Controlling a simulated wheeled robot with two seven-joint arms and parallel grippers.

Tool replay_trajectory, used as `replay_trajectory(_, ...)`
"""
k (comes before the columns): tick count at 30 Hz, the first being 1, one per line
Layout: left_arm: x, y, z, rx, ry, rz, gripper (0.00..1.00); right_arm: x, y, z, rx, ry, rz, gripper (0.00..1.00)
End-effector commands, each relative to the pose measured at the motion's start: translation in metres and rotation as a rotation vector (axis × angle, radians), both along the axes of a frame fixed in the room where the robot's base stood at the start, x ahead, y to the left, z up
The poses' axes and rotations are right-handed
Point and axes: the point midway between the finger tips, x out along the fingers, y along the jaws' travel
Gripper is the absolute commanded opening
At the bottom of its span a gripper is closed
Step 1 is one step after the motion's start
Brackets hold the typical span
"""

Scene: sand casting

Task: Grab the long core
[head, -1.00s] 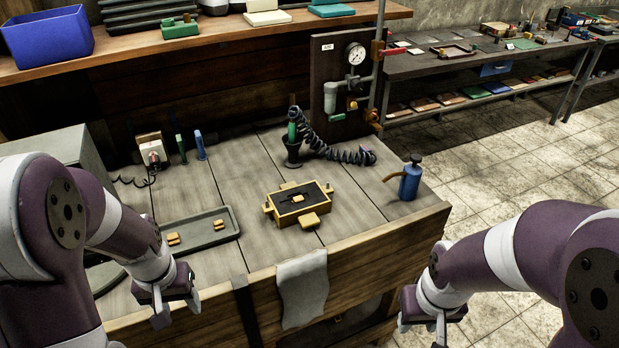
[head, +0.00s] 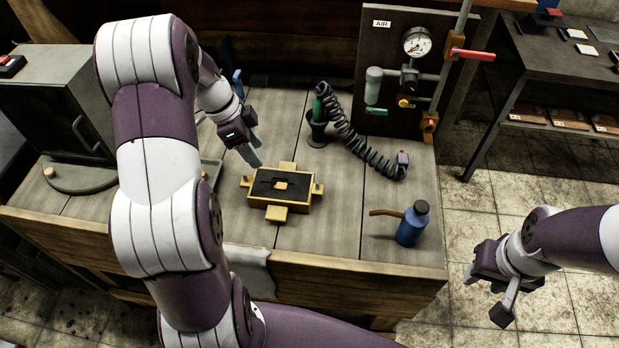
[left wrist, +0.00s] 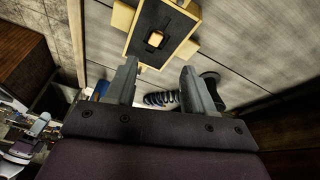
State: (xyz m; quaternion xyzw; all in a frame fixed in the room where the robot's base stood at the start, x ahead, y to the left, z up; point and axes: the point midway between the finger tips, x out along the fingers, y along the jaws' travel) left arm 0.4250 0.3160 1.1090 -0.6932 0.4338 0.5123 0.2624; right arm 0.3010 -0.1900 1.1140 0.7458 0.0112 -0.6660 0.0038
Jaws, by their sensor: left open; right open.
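A yellow moulding box (head: 308,203) filled with black sand stands on the bench. It also shows in the left wrist view (left wrist: 125,17). A small tan piece (head: 281,186) lies in the middle of its sand, also seen in the left wrist view (left wrist: 156,40). I cannot tell whether it is a core. The grey tray (head: 214,166) is mostly hidden behind my left arm, so the long core cannot be made out. My left gripper (head: 252,157) is open and empty, above and just behind the box. My right gripper (head: 485,295) is open and empty, off the bench's right end.
A blue oil can (head: 411,224) stands right of the box. A coiled air hose (head: 360,150) and its holder (head: 318,130) are behind it. A grey oven-like cabinet (head: 60,100) stands at the left. The bench between box and can is clear.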

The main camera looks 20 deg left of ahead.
Motion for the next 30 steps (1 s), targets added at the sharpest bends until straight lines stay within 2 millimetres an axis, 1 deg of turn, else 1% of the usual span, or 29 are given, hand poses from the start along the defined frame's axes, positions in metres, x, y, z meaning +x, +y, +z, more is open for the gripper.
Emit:
replay_trajectory(3,0.000,-0.004,0.003,-0.011,-0.046,-0.136,0.53,0.000,0.000,0.000,0.000,0.000,0.000,0.43)
replay_trajectory(7,-0.002,-0.007,0.004,-0.014,-0.075,-0.240,0.53,0.000,0.000,0.000,0.000,0.000,0.000,0.43)
replay_trajectory(9,-0.002,-0.009,0.000,-0.013,-0.084,-0.268,0.53,0.000,0.000,0.003,0.000,0.000,0.000,0.43)
replay_trajectory(11,-0.001,-0.014,-0.010,-0.013,-0.084,-0.277,0.53,0.000,0.000,0.007,0.000,0.000,0.000,0.43)
replay_trajectory(15,0.001,-0.026,-0.039,-0.013,-0.082,-0.276,0.53,0.000,0.000,0.018,0.000,0.000,0.000,0.43)
replay_trajectory(18,0.003,-0.032,-0.056,-0.011,-0.085,-0.274,0.53,0.000,0.000,0.021,0.000,0.000,0.000,0.43)
replay_trajectory(21,0.005,-0.035,-0.065,-0.010,-0.085,-0.274,0.53,0.000,0.000,0.025,0.000,0.000,0.000,0.43)
replay_trajectory(23,0.006,-0.040,-0.072,-0.011,-0.082,-0.273,0.53,0.000,0.000,0.034,0.000,0.000,0.000,0.43)
replay_trajectory(26,0.009,-0.048,-0.088,-0.011,-0.081,-0.273,0.53,0.000,0.000,0.049,0.000,0.000,0.000,0.43)
replay_trajectory(27,0.010,-0.050,-0.097,-0.011,-0.083,-0.273,0.53,0.000,0.000,0.048,0.000,-0.001,0.000,0.43)
replay_trajectory(30,0.012,-0.054,-0.110,-0.010,-0.085,-0.273,0.53,0.000,0.000,0.050,0.000,0.000,0.000,0.43)
